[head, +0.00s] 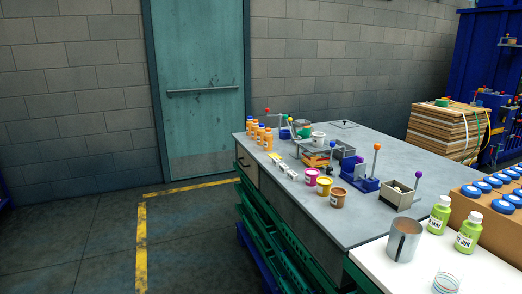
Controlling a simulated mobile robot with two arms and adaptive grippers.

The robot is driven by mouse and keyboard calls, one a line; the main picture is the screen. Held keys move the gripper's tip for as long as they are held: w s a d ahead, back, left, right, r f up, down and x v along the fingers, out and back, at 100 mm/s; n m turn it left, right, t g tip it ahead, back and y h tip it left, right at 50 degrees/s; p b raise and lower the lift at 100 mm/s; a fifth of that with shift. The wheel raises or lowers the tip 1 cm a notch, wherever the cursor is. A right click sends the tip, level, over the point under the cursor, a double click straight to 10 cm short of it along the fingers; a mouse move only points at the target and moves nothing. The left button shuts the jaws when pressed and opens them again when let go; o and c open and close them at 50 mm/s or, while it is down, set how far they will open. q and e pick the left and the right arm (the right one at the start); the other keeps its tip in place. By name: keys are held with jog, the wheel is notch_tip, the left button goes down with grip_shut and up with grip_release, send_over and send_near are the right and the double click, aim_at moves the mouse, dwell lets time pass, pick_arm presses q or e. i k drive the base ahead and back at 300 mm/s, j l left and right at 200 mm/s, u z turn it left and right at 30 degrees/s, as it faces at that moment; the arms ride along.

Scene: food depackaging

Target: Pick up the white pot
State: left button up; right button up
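A small white pot (318,140) stands on the far part of the grey worktable (375,215), among small fixtures. It looks upright, and its details are too small to make out. A magenta pot (311,177), a yellow pot (323,186) and a brown pot (338,198) stand in a row nearer the table's left edge. Neither of my grippers shows in the head view.
Orange bottles (260,136) line the table's far left. Fixtures with ball-topped levers (367,178) stand mid-table. A metal cup (403,240) and green bottles (469,233) stand on a white surface at front right. The floor at left is clear.

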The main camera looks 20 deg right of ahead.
aim_at(318, 138)
jog(key=i+j+z, duration=0.1)
jog(key=i+z, duration=0.35)
jog(key=i+j+z, duration=0.25)
jog(key=z, duration=0.15)
jog(key=i+j+z, duration=0.6)
jog(key=j+z, duration=0.25)
jog(key=i+j+z, duration=0.2)
jog(key=j+z, duration=0.25)
